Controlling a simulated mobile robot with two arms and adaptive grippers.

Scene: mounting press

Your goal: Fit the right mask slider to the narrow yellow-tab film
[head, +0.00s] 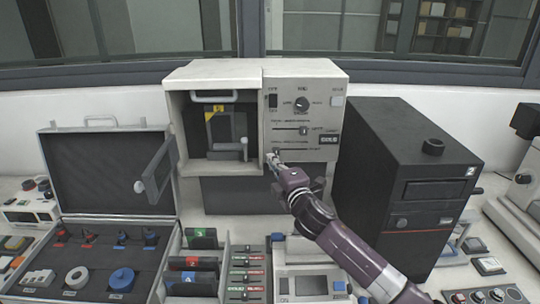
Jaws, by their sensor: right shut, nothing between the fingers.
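The mounting press (212,72) stands at the back with its chamber open on the left. Inside the chamber is a dark film piece with a yellow tab (218,109) at its top. The front panel (330,105) has two horizontal sliders. The upper slider knob (303,131) sits toward the right of its slot. The lower slider knob (277,150) is at the left end, partly hidden by my gripper. My right gripper (271,158) is shut and empty at this left end, close to the panel; whether it touches the knob cannot be told. My left gripper is out of view.
An open black case (105,165) with colored parts lies left. A dark hinged door (158,168) stands open beside the chamber. A black computer tower (395,190) stands right, near my forearm. Small trays (246,272) and a device (306,258) fill the front.

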